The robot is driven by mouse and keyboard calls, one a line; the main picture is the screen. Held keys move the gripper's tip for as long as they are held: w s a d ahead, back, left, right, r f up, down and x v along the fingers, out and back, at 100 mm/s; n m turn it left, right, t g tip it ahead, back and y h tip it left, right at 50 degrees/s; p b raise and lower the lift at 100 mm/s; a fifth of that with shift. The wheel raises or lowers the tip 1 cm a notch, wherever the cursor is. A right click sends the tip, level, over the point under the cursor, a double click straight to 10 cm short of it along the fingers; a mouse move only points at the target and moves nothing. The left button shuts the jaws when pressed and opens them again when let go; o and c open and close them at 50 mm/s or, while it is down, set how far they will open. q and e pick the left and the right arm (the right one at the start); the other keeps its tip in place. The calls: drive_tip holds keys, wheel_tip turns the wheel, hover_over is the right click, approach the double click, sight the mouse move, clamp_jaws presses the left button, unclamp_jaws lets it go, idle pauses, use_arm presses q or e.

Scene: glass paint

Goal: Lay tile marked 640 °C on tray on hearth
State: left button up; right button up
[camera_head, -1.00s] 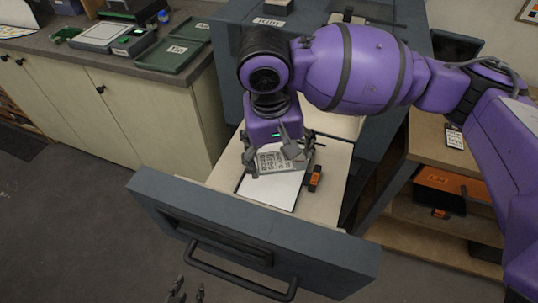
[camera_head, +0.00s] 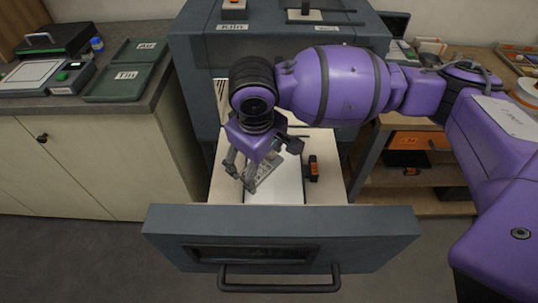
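A small grey tile (camera_head: 266,181) with dark printed marks, too small to read, is tilted over the left part of a white tray (camera_head: 288,187). The tray lies flat on the pale hearth (camera_head: 330,188) of the pulled-out kiln drawer. My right gripper (camera_head: 253,176) is low over the tray, with its fingers at the tile, and appears shut on it. The purple wrist and fingers hide part of the tile and the back of the tray. I cannot tell whether the tile touches the tray. My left gripper is out of view.
The drawer's grey front (camera_head: 283,235) with its bar handle stands nearest me. An orange and black block (camera_head: 313,168) sits right of the tray. Green trays (camera_head: 125,83) labelled "Tin" and "Air" lie on the left counter. A shelf (camera_head: 415,195) stands at the right.

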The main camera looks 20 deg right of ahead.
sight(275, 173)
drive_tip(key=w+d+f+n, duration=0.1)
drive_tip(key=n, duration=0.1)
drive_tip(key=w+d+f+n, duration=0.1)
drive_tip(key=f+n, duration=0.1)
drive_tip(key=w+d+f+n+y+b, duration=0.1)
drive_tip(key=d+f+n, duration=0.1)
drive_tip(key=shift+w+d+n, duration=0.1)
drive_tip(key=shift+w+n, duration=0.1)
drive_tip(key=shift+n, duration=0.1)
drive_tip(key=shift+w+d+f+n, duration=0.25)
drive_tip(key=shift+d+n, duration=0.1)
drive_tip(key=shift+n, duration=0.25)
drive_tip(key=shift+f+b, duration=0.3)
drive_tip(key=shift+f, duration=0.15)
drive_tip(key=shift+f+b, duration=0.45)
drive_tip(key=shift+f, duration=0.45)
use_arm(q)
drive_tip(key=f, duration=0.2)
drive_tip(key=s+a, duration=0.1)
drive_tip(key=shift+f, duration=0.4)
use_arm(e)
drive_tip(key=shift+r, duration=0.1)
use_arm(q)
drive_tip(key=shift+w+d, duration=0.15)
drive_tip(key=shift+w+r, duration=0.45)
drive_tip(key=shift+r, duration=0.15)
